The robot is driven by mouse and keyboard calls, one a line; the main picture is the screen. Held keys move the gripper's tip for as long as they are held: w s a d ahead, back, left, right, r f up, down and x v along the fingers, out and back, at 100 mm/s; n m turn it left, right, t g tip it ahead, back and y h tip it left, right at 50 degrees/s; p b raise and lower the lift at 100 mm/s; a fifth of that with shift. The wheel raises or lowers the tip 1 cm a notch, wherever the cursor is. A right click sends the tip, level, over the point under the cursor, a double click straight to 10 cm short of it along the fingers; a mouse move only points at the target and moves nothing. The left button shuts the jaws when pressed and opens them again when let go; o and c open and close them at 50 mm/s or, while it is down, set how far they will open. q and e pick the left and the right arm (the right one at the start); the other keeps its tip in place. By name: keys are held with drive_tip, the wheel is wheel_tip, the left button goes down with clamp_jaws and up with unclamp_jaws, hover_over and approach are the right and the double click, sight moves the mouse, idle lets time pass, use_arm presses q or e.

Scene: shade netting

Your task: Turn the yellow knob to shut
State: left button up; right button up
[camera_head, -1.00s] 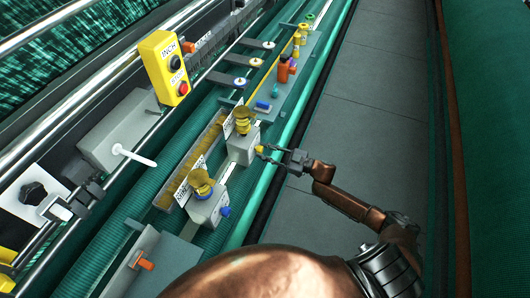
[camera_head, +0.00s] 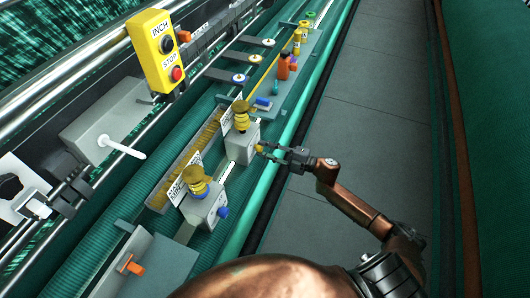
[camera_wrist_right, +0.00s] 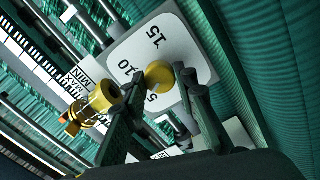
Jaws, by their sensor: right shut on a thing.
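The yellow knob (camera_head: 259,148) sticks out of the side of a grey box (camera_head: 241,142) in the head view. My right gripper (camera_head: 265,149) reaches the knob from the right. In the wrist view, its dark fingers (camera_wrist_right: 162,84) stand on both sides of the knob, closed on it. My left gripper is not in view.
A second grey box (camera_head: 203,208) with a blue knob (camera_head: 223,212) stands nearer. Yellow fittings (camera_head: 241,116) top both boxes. A yellow INCH/STOP button box (camera_head: 158,50) is at upper left. An orange lever (camera_head: 132,267) is lower left. The grey floor (camera_head: 330,110) on the right is clear.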

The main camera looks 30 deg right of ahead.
drive_tip(key=n+b, duration=0.3)
drive_tip(key=n, duration=0.1)
drive_tip(key=shift+f+n+b, duration=0.2)
drive_tip(key=shift+n+b, duration=0.15)
drive_tip(key=shift+n, duration=0.05)
drive_tip(key=n+b, duration=1.3)
drive_tip(key=shift+n+b, duration=0.4)
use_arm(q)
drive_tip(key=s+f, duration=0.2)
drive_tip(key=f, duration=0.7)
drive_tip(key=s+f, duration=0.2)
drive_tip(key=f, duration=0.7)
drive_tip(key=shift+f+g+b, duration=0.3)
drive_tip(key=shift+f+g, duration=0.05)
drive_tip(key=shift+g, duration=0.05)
use_arm(e)
drive_tip(key=shift+n, duration=0.3)
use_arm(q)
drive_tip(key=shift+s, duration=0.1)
use_arm(e)
drive_tip(key=shift+r, duration=0.1)
drive_tip(key=o, duration=1.2)
drive_tip(key=shift+c, duration=0.2)
drive_tip(key=shift+d, duration=0.1)
